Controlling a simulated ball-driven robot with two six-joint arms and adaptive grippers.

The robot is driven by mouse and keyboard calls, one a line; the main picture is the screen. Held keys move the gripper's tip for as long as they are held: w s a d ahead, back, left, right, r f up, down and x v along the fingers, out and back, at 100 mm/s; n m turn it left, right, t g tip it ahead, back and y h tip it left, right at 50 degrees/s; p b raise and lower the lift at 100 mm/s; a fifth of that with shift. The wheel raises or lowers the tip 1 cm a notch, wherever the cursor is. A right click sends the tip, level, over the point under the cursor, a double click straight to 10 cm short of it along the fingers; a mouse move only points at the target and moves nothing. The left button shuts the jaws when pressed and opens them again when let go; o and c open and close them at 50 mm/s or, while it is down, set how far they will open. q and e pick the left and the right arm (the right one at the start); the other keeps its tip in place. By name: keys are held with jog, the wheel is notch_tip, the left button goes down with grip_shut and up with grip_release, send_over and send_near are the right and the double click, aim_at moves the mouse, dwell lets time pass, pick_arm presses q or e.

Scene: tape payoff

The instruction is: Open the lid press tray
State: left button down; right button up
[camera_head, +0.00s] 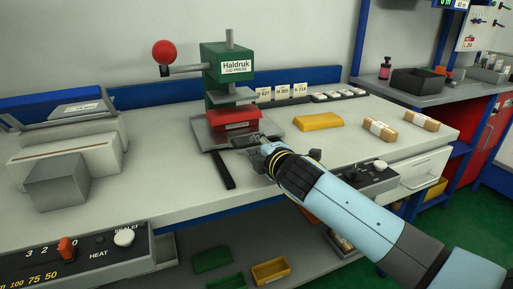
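The green lid press (228,62) stands at the back middle of the workbench, with a label reading Haldruk and a red ball (164,53) on its side lever. A red tray block (232,121) sits low in the press, above a grey base plate (207,137). A dark bar (223,171) sticks out from the front of the base toward me. My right gripper (250,142) is at the front right of the red tray, just right of the dark bar. Its fingers are small and partly hidden, so I cannot tell its opening or whether it touches the tray. My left gripper is not in view.
A yellow block (318,121) and wrapped packs (380,130) lie on the bench to the right. A grey box (58,182) and a sealer panel (80,262) are at the left. The bench (165,180) is clear between the grey box and the press.

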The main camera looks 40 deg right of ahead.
jog(key=shift+w+d, duration=0.1)
jog(key=shift+w, duration=0.2)
grip_shut()
jog(key=shift+s+f, duration=0.1)
